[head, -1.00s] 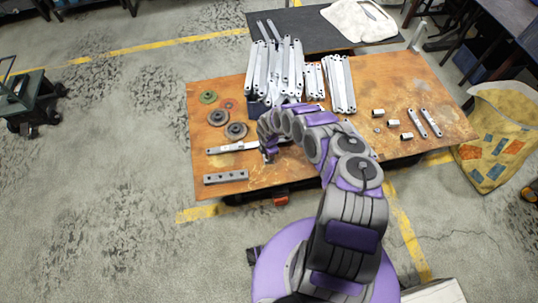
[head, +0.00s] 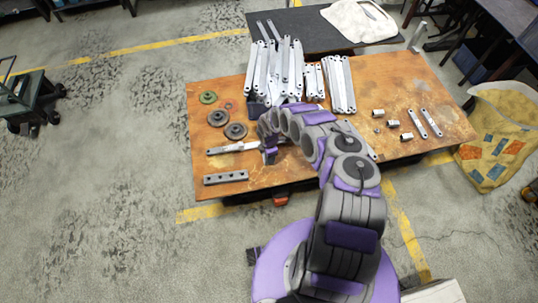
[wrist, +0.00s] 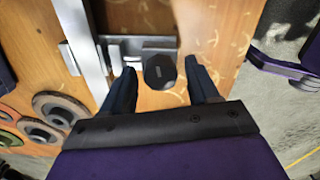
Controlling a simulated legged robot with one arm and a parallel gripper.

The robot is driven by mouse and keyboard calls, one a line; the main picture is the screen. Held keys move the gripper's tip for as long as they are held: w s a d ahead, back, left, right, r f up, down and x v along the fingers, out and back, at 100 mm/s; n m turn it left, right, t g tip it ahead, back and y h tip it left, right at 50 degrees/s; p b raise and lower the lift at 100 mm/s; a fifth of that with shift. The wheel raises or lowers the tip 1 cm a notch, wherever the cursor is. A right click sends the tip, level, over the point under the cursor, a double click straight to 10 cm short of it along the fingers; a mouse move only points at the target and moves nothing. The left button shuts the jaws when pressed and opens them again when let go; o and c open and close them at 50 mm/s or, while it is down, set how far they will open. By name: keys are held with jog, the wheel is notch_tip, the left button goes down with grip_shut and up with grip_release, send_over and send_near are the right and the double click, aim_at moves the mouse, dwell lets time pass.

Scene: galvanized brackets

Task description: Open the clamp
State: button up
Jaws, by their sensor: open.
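The clamp (head: 228,149) seems to be the light metal piece with a long bar lying on the brown worktable, left of my gripper (head: 270,156) in the head view. In the wrist view its bar (wrist: 82,35) runs up the left side, with a metal arm (wrist: 142,47) reaching right from it. A black rounded handle end (wrist: 160,68) shows between the two fingertips of my open gripper (wrist: 159,76), with gaps on both sides. I cannot tell how far the handle lies below the fingertips. My wrist partly hides the clamp's right end in the head view.
On the worktable (head: 390,80), a drilled grey bar (head: 226,177) lies in front of the clamp and round discs (head: 236,131) lie behind it. Stacked galvanized brackets (head: 292,62) fill the back. Small cylinders (head: 392,123) lie at the right.

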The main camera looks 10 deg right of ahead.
jog(key=m, duration=0.4)
jog(key=shift+m, duration=0.3)
jog(key=m, duration=0.3)
jog(key=shift+p, duration=0.3)
jog(key=m, duration=0.4)
jog(key=shift+m, duration=0.4)
jog(key=m, duration=0.4)
jog(key=c, duration=1)
jog(key=shift+o, duration=0.2)
